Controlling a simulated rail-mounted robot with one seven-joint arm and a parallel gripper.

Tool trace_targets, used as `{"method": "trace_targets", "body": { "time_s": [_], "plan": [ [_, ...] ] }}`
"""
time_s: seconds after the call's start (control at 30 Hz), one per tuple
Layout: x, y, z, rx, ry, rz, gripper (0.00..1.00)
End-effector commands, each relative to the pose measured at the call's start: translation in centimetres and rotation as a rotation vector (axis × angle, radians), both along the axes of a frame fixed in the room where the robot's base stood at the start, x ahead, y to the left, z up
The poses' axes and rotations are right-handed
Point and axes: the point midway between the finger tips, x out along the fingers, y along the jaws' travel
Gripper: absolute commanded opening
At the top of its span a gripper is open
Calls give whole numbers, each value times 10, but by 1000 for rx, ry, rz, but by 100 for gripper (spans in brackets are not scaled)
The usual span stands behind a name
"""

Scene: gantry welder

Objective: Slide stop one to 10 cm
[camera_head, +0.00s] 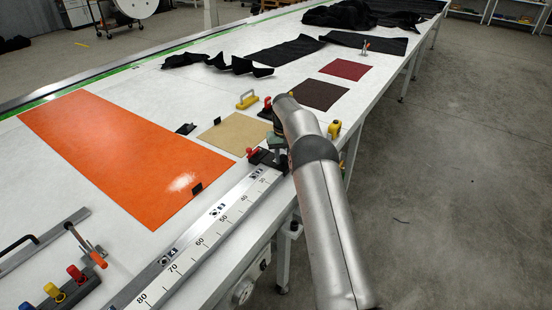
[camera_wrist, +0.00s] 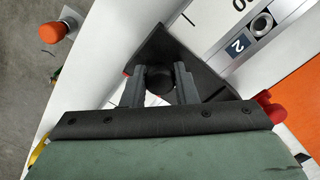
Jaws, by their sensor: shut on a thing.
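A black wedge-shaped stop (camera_wrist: 205,76) lies against the scaled rail in the wrist view. My gripper (camera_wrist: 160,82) is shut on its round dark knob, with one finger on each side. In the head view a black stop (camera_head: 266,158) with a red knob sits on the rail (camera_head: 207,222), just past the 30 mark, beside my wrist. The rail's numbers run from 80 in front to 30 near the stop; the part beyond is hidden by my arm. A plate marked 2 (camera_wrist: 237,45) shows on the rail in the wrist view. The stop's exact reading is not visible.
An orange sheet (camera_head: 130,150) and a tan sheet (camera_head: 235,135) lie left of the rail. A yellow-handled tool (camera_head: 247,99) and a red-and-black item (camera_head: 266,107) stand behind. A yellow item (camera_head: 334,129) sits at the table edge. Open floor lies right.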

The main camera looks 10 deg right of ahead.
Motion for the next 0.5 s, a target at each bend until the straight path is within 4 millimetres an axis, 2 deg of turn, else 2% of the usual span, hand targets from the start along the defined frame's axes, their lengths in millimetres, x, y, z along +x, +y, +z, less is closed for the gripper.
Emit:
{"method": "trace_targets", "body": {
  "time_s": [0.13, 0.5],
  "plan": [
    [6, -10, 2, -3, -4, -4, 0],
    [8, -11, 2, -2, -6, -4, 0]
  ]
}}
